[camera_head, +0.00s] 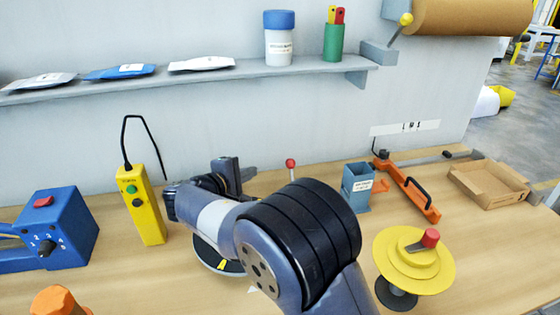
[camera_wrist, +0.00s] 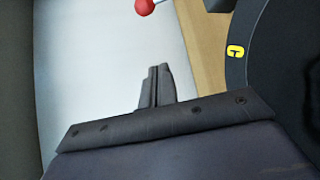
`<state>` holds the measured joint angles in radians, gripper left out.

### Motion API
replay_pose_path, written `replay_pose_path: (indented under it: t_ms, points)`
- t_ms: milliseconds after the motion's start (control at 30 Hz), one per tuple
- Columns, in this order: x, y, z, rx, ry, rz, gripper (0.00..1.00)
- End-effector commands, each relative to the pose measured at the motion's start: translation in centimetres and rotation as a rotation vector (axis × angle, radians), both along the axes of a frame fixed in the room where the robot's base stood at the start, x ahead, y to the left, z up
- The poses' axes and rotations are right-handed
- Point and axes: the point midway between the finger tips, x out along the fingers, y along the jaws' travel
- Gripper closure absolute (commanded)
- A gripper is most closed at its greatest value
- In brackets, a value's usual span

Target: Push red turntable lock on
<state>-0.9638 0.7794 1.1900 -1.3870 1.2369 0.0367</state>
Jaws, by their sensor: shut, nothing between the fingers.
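The red ball knob (camera_head: 291,163) of the turntable lock stands on a thin upright lever at the back of the table, right of my gripper in the head view. In the wrist view the red ball (camera_wrist: 145,6) is cut by the top edge, beyond my fingertips and apart from them. The dark turntable (camera_head: 208,258) lies mostly hidden behind my arm; its rim with a yellow mark also shows at the right of the wrist view (camera_wrist: 262,75). My gripper (camera_wrist: 157,70) is shut and empty. The lever's base is hidden.
A yellow button box (camera_head: 140,205) and a blue switch box (camera_head: 65,235) stand left of my arm. A blue holder (camera_head: 358,187), an orange tool (camera_head: 410,192) and a yellow disc with a red knob (camera_head: 410,262) are right. A shelf (camera_head: 200,79) runs above.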

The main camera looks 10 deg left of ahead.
Motion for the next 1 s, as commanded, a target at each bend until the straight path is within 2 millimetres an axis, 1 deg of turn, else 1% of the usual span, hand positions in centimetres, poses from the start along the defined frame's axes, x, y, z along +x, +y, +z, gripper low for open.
replay_pose_path:
  t_ms: [267, 367, 467, 533, 867, 900, 1000]
  points:
    - [0.0, -0.1, 0.0, 0.000, 0.001, 0.000, 1.00]
    - [0.4, -0.2, -0.1, 0.000, 0.002, -0.001, 1.00]
    - [1.5, -0.7, -0.4, 0.001, 0.002, -0.004, 1.00]
    - [2.6, -1.1, -0.8, 0.001, 0.002, -0.004, 1.00]
    - [9.0, -3.6, -2.8, 0.000, 0.003, -0.005, 1.00]
    - [9.0, -3.8, -2.6, 0.001, 0.001, -0.003, 1.00]
    - [8.1, -4.8, -2.1, 0.001, 0.002, -0.001, 1.00]
